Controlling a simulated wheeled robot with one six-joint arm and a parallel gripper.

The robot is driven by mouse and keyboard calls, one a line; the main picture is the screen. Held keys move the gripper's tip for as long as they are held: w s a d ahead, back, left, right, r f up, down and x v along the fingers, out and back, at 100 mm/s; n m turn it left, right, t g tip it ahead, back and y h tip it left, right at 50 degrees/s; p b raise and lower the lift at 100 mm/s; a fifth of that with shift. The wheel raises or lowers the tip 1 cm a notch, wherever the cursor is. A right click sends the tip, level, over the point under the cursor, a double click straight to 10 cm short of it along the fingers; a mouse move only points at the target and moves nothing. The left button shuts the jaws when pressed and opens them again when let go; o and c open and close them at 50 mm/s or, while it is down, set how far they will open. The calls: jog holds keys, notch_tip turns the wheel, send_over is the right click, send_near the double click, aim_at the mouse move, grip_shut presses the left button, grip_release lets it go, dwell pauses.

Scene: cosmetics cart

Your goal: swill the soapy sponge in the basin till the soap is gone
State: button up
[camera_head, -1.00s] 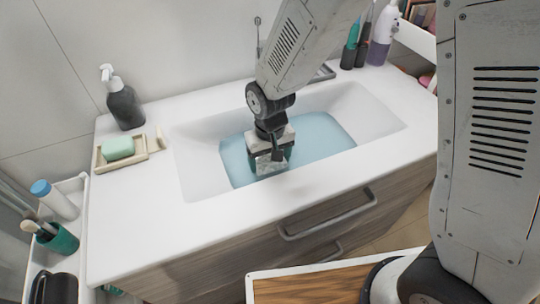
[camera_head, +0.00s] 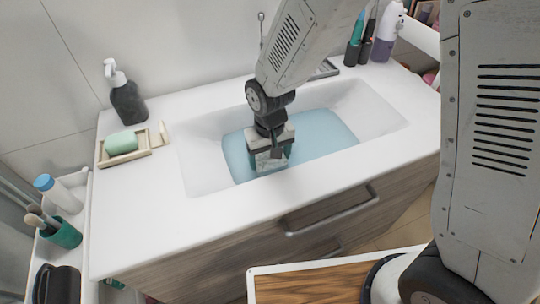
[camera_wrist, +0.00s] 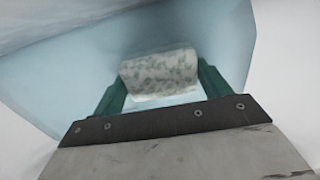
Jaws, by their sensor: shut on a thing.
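My gripper (camera_head: 270,158) points down into the basin (camera_head: 205,168) and is shut on the sponge (camera_wrist: 158,74). In the wrist view the sponge is pale with grey-green speckles and sits between the two green fingers. In the head view the sponge (camera_head: 268,164) shows only in part below my gripper, at the near side of the pale blue water (camera_head: 325,133). Whether the speckles are soap, I cannot tell. How deep the sponge sits in the water is also unclear.
A green soap bar (camera_head: 121,142) lies on a tray (camera_head: 142,152) left of the basin. A dark pump bottle (camera_head: 126,98) stands behind it. A white side tray (camera_head: 76,207) holds a blue-capped bottle (camera_head: 58,194) and a brush cup (camera_head: 62,233). The counter front (camera_head: 190,225) is clear.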

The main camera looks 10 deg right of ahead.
jog(key=shift+w+d, duration=0.1)
jog(key=shift+d, duration=0.3)
jog(key=shift+a, duration=0.15)
jog(key=shift+a, duration=0.3)
dwell(1.3)
notch_tip(320, 180, up, 14)
dwell(1.5)
dwell(1.0)
